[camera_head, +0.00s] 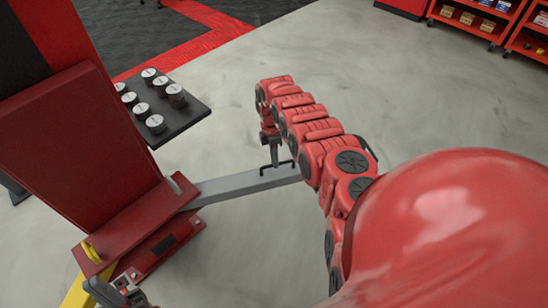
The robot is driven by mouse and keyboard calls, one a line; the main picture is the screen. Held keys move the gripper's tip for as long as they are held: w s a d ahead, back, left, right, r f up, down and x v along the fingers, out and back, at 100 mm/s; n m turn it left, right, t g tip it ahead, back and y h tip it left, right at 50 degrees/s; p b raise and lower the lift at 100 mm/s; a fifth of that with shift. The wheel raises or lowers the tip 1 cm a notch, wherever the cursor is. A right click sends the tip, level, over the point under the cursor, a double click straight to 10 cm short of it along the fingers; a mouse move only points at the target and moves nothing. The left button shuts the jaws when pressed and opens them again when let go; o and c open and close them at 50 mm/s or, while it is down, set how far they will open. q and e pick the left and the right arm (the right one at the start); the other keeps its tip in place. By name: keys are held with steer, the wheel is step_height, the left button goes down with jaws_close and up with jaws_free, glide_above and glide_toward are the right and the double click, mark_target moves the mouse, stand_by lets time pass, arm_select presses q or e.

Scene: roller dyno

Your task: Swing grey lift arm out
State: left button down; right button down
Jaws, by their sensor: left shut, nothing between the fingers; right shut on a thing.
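The grey lift arm (232,187) reaches right from the foot of the red lift post (80,165), low over the floor. A thin dark handle (264,171) stands up near its visible outer end. My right gripper (275,160) comes down from above and is shut on this handle. My red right arm covers the far end of the lift arm. My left gripper (122,292) is at the bottom left, close to the post's base, shut and empty; part of it is cut off by the frame edge.
A yellow lift arm (76,293) shows at the bottom left, beside my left gripper. A black tray (185,117) with several round metal pieces is fixed by the post. Red shelves (475,18) stand at the back right. The grey floor (400,90) between is clear.

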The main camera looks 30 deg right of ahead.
steer(key=shift+w+r, duration=0.1)
steer(key=shift+w, duration=0.2)
steer(key=c, duration=1.3)
jaws_free()
steer(key=o, duration=0.5)
steer(key=shift+w, duration=0.1)
steer(key=shift+c, duration=0.2)
steer(key=shift+r, duration=0.15)
steer(key=v, duration=1.7)
steer(key=shift+s+b, duration=0.2)
steer(key=shift+b, duration=0.25)
steer(key=shift+w, duration=0.1)
